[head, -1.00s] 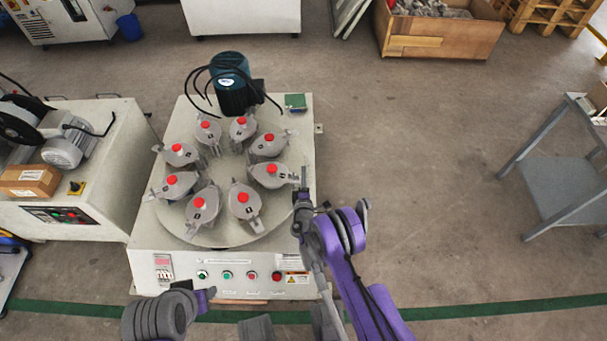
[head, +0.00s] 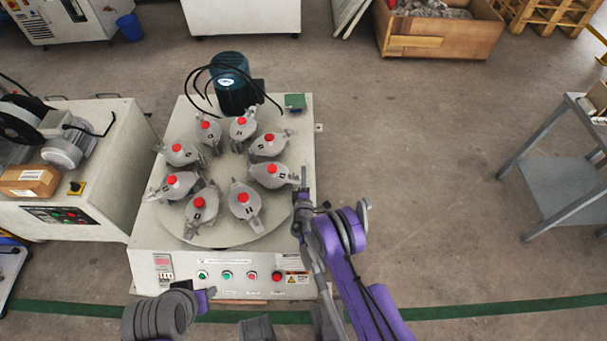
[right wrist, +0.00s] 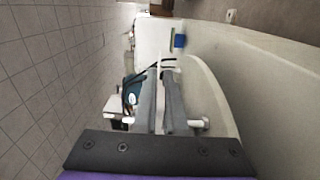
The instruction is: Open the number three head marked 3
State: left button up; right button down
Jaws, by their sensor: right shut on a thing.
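Several grey heads with red knobs stand in a ring on the round plate (head: 232,165) of a white machine. The numbers on them are too small to read surely, so I cannot tell which is marked 3. The rightmost head (head: 264,180) has its outer end against my right gripper (head: 303,178). That gripper points away from me at the plate's right edge and is shut on what seems to be this head's handle. In the right wrist view its two fingers (right wrist: 162,85) are close together; the held part is not clear. My left gripper (head: 205,298) is low, before the machine; its jaws are unclear.
A dark green motor (head: 233,90) with black cables stands behind the ring. A panel of coloured buttons (head: 228,275) is on the machine's front. Another machine (head: 70,190) stands close on the left. The floor to the right is free up to a grey table (head: 560,180).

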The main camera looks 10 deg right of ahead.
jog(key=shift+r, duration=0.2)
jog(key=shift+w+a+r+n+g+p, duration=0.2)
jog(key=shift+r+n, duration=0.35)
jog(key=shift+r, duration=0.4)
jog(key=shift+s+r+n+g+p, duration=0.1)
jog(key=shift+r+n+p, duration=0.2)
jog(key=shift+r+n, duration=0.45)
jog(key=shift+w+a+r+n+g+h, duration=0.25)
jog(key=shift+w+a+r+n+g, duration=0.5)
jog(key=shift+a+r+n, duration=1.7)
jog(key=shift+w+a+r+n+g+h, duration=0.3)
jog(key=shift+w+a+r+n, duration=0.8)
jog(key=shift+r, duration=2.55)
pick_arm(q)
jog(key=shift+w+a+b, duration=0.25)
jog(key=shift+a+b, duration=0.3)
jog(key=shift+a, duration=0.05)
pick_arm(e)
jog(key=w+a+r+n, duration=0.1)
jog(key=w+a, duration=0.1)
jog(key=a, duration=0.3)
jog(key=w+a+r+n+g, duration=0.1)
jog(key=w+a+r+n, duration=0.1)
jog(key=a, duration=0.3)
jog(key=shift+w+h, duration=0.4)
jog(key=shift+h, duration=0.05)
jog(key=shift+a, duration=0.1)
